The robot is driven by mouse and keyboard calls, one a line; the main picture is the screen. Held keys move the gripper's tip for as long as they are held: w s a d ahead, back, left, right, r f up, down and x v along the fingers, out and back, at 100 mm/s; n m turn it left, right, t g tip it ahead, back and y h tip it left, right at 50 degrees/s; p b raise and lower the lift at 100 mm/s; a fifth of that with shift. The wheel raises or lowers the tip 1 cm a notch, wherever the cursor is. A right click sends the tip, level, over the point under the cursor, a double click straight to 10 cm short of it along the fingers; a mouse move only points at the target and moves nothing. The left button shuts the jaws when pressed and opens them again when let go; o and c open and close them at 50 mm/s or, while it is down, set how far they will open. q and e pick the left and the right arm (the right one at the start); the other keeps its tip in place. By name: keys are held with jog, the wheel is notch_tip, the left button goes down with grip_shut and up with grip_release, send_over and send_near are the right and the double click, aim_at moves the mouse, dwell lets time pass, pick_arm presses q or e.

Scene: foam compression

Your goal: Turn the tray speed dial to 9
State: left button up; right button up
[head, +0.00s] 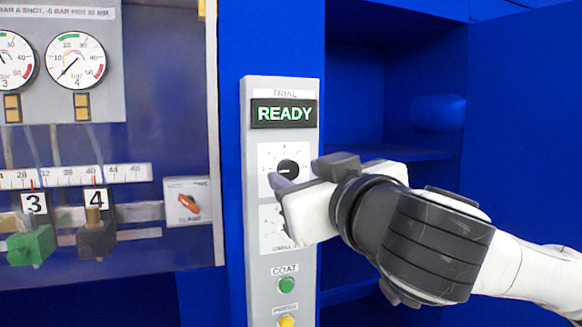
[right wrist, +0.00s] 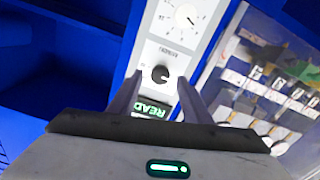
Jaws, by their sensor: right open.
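A grey control panel (head: 249,130) carries a black round knob (head: 287,168) on a white scale plate, below the green READY display (head: 284,113). The black knob also shows in the right wrist view (right wrist: 160,74). Its name label is not readable, so I cannot confirm that it is the tray speed dial. My right gripper (head: 296,176) is open in front of this plate. In the wrist view its fingers (right wrist: 157,92) lie to either side of the knob's line, apparently short of it. No contact shows. My left gripper is not in view.
A second dial plate (head: 269,222) sits below, partly hidden by my gripper; its pale knob shows in the wrist view (right wrist: 187,17). Green (head: 286,285) and yellow (head: 286,320) buttons are lower. Gauges (head: 75,62) and a red switch (head: 189,203) stand left; an open blue recess is right.

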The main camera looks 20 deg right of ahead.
aim_at(289, 169)
jog(key=shift+w, duration=1)
jog(key=shift+w+a, duration=0.1)
jog(key=shift+w, duration=0.15)
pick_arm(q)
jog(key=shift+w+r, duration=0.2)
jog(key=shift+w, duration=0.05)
